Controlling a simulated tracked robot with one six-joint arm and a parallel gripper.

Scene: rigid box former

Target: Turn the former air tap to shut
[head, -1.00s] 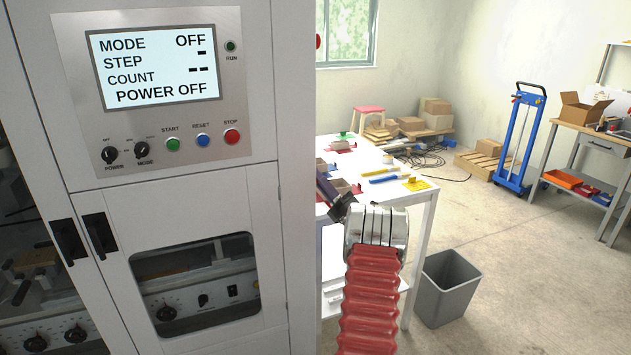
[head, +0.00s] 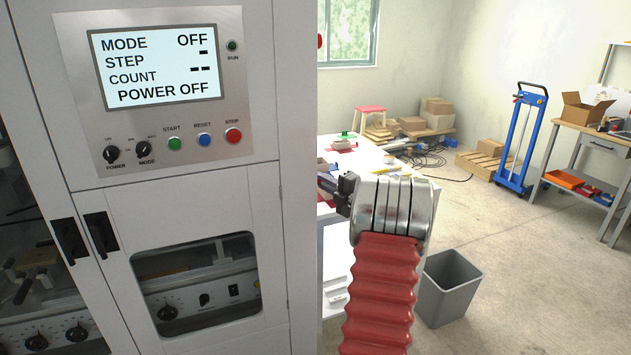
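The former machine (head: 200,215) is a tall grey-white cabinet filling the left half of the head view. Its display (head: 153,67) reads MODE OFF and POWER OFF. I cannot make out an air tap on the faces that show. My arm, with a red ribbed sleeve and a silver wrist, stands right of the cabinet. My gripper (head: 330,187) shows only in part, dark, pointing left at the cabinet's right edge. Its fingertips are hidden or too small to tell open from shut.
A white table (head: 403,240) with small coloured parts stands behind my arm. A grey bin (head: 449,287) is on the floor to its right. A blue hand truck (head: 519,140) and a workbench (head: 590,135) stand farther right. Open floor lies between.

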